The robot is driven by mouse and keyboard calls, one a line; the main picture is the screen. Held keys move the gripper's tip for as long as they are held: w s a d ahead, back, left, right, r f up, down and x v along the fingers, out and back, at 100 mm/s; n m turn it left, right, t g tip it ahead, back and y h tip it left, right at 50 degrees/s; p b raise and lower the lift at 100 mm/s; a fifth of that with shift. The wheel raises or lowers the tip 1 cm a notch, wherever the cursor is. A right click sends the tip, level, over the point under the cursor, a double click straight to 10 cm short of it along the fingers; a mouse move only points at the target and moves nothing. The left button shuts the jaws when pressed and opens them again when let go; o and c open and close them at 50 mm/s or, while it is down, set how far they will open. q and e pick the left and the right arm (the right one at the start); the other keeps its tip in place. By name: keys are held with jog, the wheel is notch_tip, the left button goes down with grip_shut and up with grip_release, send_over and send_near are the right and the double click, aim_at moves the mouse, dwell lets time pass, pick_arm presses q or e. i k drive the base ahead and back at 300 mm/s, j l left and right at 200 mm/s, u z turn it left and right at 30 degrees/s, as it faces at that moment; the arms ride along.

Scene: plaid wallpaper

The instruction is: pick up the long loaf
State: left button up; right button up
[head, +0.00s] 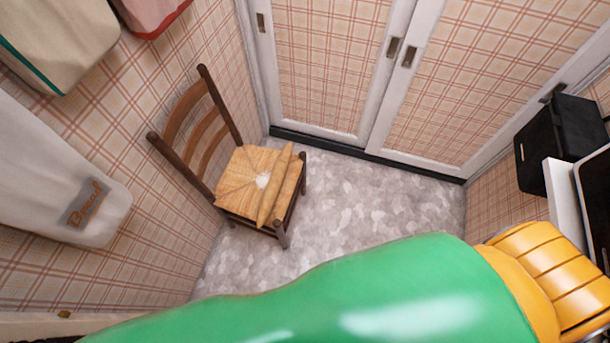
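The long loaf (275,187) is a thin, golden-brown baguette in the head view. It lies across the woven seat of a wooden chair (208,135), toward the seat's right side. Its near end reaches the seat's front edge. Neither of my grippers is in view, and nothing is touching the loaf apart from the seat.
A large glossy green object (330,300) with a ribbed orange end (550,270) fills the bottom, very near the camera. White-framed cupboard doors (330,60) stand behind. Cloth bags (60,170) hang at left. A black box (560,140) is at right. The grey floor (380,200) is clear.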

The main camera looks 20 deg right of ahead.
aim_at(272, 192)
jog(key=k+z, duration=0.15)
jog(key=l+u, duration=0.1)
jog(key=u, duration=1.4)
jog(key=z, duration=1.45)
jog(key=i+l+u, duration=0.45)
jog(key=u, duration=0.25)
jog(key=i+l+u, duration=0.15)
jog(key=l+u, duration=0.15)
jog(key=l, duration=0.2)
jog(key=i+l+u, duration=0.1)
jog(key=l+u, duration=0.25)
